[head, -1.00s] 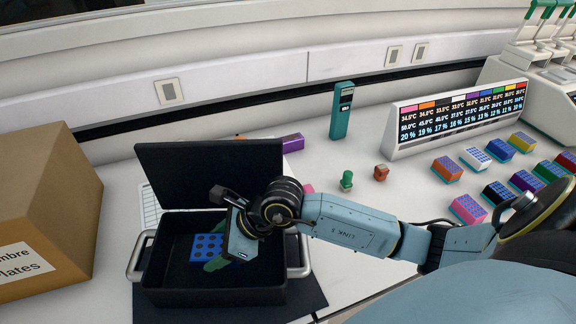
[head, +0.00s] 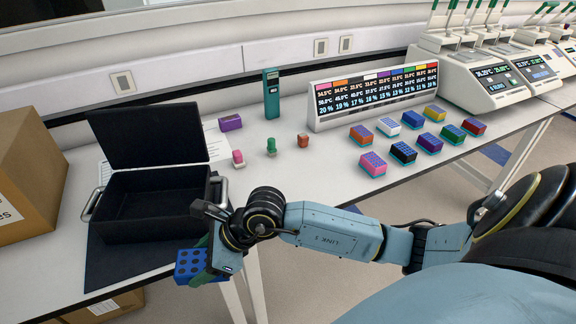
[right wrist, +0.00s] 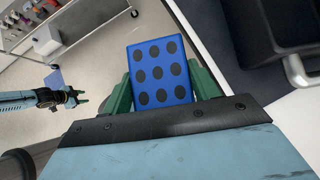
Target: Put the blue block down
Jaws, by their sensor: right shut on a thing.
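The blue block (head: 196,266), with a grid of dark round wells, is held in my right gripper (head: 208,258). It is off the table, in front of the table's front edge and the black case. In the right wrist view the blue block (right wrist: 158,72) sits between the green fingers of the right gripper (right wrist: 160,92), which touch its sides. A small arm end with a gripper (right wrist: 78,97), which looks like my left one, shows at the left there; its jaws are too small to read.
The open black case (head: 150,215) looks empty and stands on a dark mat (head: 120,262). Several coloured blocks (head: 403,153) stand in rows at the right. Pink, green and red small items (head: 271,147) stand behind. Bare table lies right of the case. A cardboard box (head: 30,175) is at left.

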